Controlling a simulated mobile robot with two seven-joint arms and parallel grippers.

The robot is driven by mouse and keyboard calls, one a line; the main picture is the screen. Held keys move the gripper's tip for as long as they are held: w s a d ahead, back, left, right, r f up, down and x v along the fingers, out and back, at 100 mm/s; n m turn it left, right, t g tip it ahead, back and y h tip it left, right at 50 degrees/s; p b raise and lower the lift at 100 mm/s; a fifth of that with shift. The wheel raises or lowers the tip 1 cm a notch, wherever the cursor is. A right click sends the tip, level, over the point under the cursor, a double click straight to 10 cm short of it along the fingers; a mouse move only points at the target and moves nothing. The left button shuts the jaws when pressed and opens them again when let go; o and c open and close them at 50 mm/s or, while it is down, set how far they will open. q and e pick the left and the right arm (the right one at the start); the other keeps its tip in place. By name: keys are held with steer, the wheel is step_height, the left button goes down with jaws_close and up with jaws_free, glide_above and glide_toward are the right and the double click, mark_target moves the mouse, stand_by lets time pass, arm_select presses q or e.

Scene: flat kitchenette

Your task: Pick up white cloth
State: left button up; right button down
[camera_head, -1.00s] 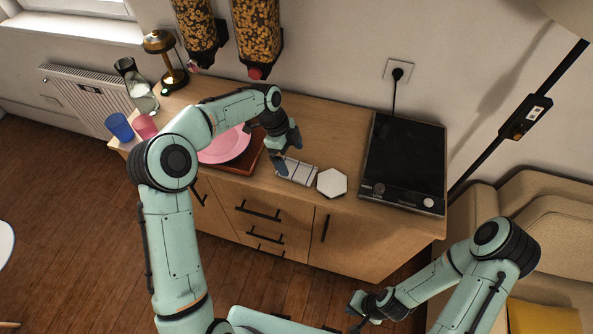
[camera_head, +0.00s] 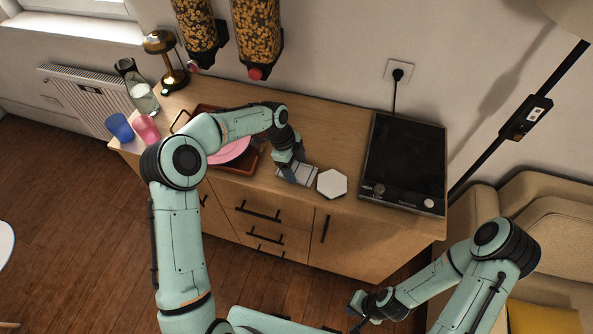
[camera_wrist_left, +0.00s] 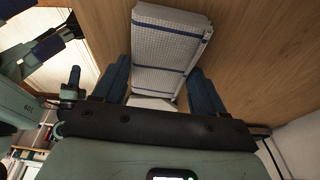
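The white cloth (camera_head: 311,174) lies folded on the wooden counter, with dark blue stripes. In the left wrist view the cloth (camera_wrist_left: 170,45) extends ahead of my left gripper (camera_wrist_left: 160,72), whose two dark blue fingers are apart on either side of its near part. In the head view my left gripper (camera_head: 287,166) is down over the cloth's left part and hides some of it. I cannot tell whether the fingers touch the cloth. My right gripper (camera_head: 356,312) is open and empty, low in front of the counter, far from the cloth.
A white hexagonal piece (camera_head: 332,183) lies just right of the cloth, with a black cooktop (camera_head: 403,160) further right. A pink plate (camera_head: 231,152) on a reddish-brown tray (camera_head: 251,163) is to the left. Cups and a glass jar (camera_head: 142,97) stand at the left end.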

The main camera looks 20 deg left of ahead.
mark_target(295, 169)
arm_select(q)
step_height(295, 169, up, 20)
steer(key=p, duration=0.2)
arm_select(e)
steer(key=w+r, duration=0.2)
steer(key=w, duration=0.1)
steer(key=shift+r, duration=0.35)
arm_select(q)
steer(key=o, duration=0.3)
steer(key=shift+c, duration=1)
